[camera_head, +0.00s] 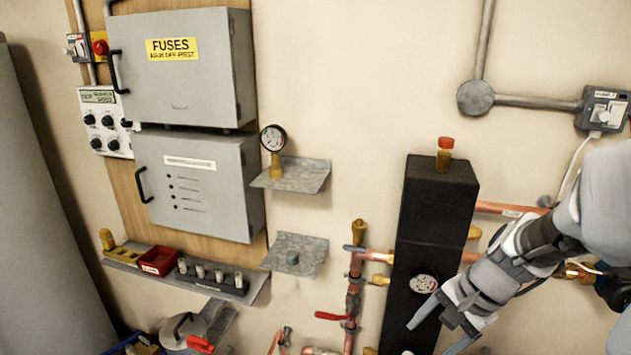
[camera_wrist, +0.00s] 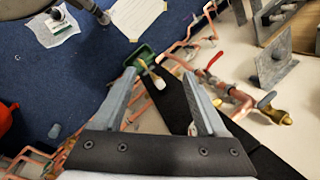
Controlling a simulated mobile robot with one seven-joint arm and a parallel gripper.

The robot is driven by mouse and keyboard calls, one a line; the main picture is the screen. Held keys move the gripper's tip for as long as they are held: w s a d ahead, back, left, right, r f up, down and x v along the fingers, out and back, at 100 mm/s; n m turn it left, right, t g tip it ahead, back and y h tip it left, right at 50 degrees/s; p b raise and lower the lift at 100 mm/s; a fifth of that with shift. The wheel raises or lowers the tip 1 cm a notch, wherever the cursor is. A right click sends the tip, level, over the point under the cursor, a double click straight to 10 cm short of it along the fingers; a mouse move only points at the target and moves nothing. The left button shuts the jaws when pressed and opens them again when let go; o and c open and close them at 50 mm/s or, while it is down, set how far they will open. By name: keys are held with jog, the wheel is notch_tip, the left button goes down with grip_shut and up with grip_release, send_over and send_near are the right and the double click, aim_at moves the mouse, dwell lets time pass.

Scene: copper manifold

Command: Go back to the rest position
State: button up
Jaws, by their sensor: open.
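My gripper (camera_head: 440,328) is at the lower right in the head view, in front of the lower part of a tall black box (camera_head: 440,205) with a round gauge on its face. Its fingers are apart and nothing is between them. In the wrist view my gripper (camera_wrist: 163,95) also shows open and empty, with the fingers pointing down toward the floor and the pipework. My arm reaches in from the right edge of the head view.
Copper pipes with a red-handled valve (camera_head: 333,316) run left of the black box. Two grey wall shelves (camera_head: 300,177) stand out, the upper with a gauge (camera_head: 273,139). A long shelf (camera_head: 130,262) holds a red tray (camera_head: 158,261). Blue floor (camera_wrist: 60,75) lies below.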

jog(key=s+a+r+n+t+h, duration=0.1)
jog(key=s+a+r+n, duration=0.1)
jog(key=s+r+n, duration=0.3)
jog(key=s+a+r+n+t+h, duration=0.2)
jog(key=s+a+r+n, duration=0.1)
jog(key=s+r+n, duration=0.2)
notch_tip(320, 180, up, 2)
jog(key=shift+s+a+r+n+t, duration=0.25)
jog(key=shift+s+a+n+t, duration=0.1)
jog(key=shift+n, duration=0.45)
